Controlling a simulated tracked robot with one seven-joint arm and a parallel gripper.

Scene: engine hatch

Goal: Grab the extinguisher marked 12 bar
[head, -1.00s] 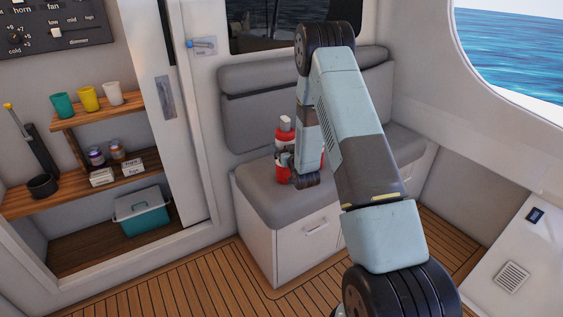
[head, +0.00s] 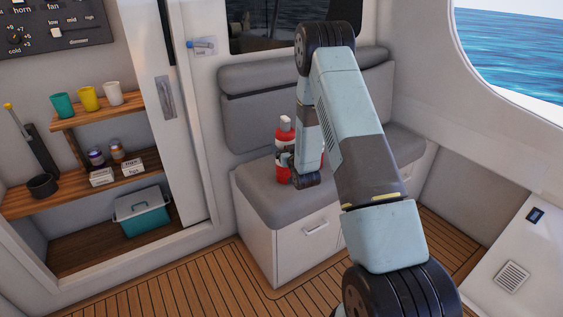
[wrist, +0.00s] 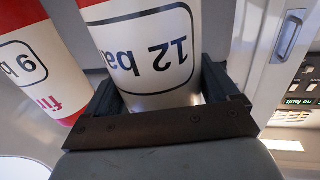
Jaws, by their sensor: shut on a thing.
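The extinguisher marked 12 bar (wrist: 150,45) is in the wrist view, a white-labelled cylinder with its lettering upside down. My gripper (wrist: 160,88) is shut on it, one finger on each side of the body. To its left is another extinguisher (wrist: 38,65), red and white, marked with a 9. In the head view a red extinguisher (head: 284,135) with a pale top stands upright on the grey seat, at my gripper (head: 287,160). A bit of red also shows right of my wrist. My arm hides much of both, and their markings cannot be read there.
The grey bench seat (head: 268,203) has a backrest behind and drawers below. Shelves (head: 95,180) at the left hold cups, jars and small boxes, with a teal cooler (head: 143,212) below. The wooden floor (head: 190,280) in front is clear.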

